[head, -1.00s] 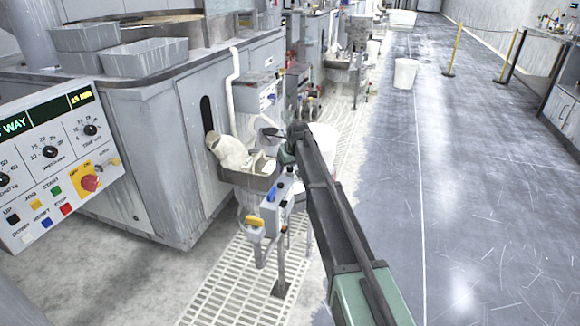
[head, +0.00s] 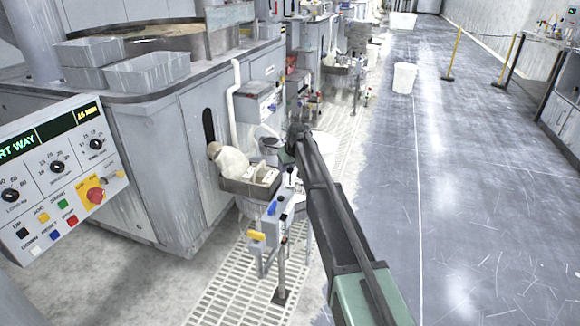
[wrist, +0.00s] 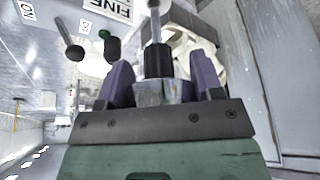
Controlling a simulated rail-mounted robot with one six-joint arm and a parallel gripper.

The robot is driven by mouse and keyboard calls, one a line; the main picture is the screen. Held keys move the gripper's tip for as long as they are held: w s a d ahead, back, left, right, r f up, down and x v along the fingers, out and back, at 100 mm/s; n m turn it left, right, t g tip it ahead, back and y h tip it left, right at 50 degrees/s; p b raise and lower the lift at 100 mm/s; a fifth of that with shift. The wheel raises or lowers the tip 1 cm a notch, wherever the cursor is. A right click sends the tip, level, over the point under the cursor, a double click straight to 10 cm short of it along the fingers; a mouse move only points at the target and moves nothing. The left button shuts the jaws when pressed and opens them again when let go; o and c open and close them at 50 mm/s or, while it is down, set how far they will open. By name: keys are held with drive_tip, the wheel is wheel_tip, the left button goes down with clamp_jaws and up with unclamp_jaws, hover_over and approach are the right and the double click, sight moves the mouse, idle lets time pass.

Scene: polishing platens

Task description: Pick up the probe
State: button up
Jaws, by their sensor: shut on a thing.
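The probe (wrist: 158,62), with a thin metal rod and a black collar, stands between the purple fingers in the wrist view. My gripper (wrist: 160,84) is shut on it near its pale lower part. In the head view my gripper end (head: 288,150) is small and dark, beside a small drip tray on the machine's side. The probe cannot be made out there.
The grey tray (head: 236,190) holds a pale cloth (head: 230,160) and a light block. A lever box (head: 272,222) sits below it. A control panel (head: 65,185) stands at left, close to the machine (head: 165,150). The aisle floor (head: 465,200) at right is clear; a white bucket (head: 405,78) stands farther back.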

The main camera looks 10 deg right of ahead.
wheel_tip(320, 180, up, 14)
drive_tip(key=p, duration=1.2)
drive_tip(key=shift+r, duration=0.2)
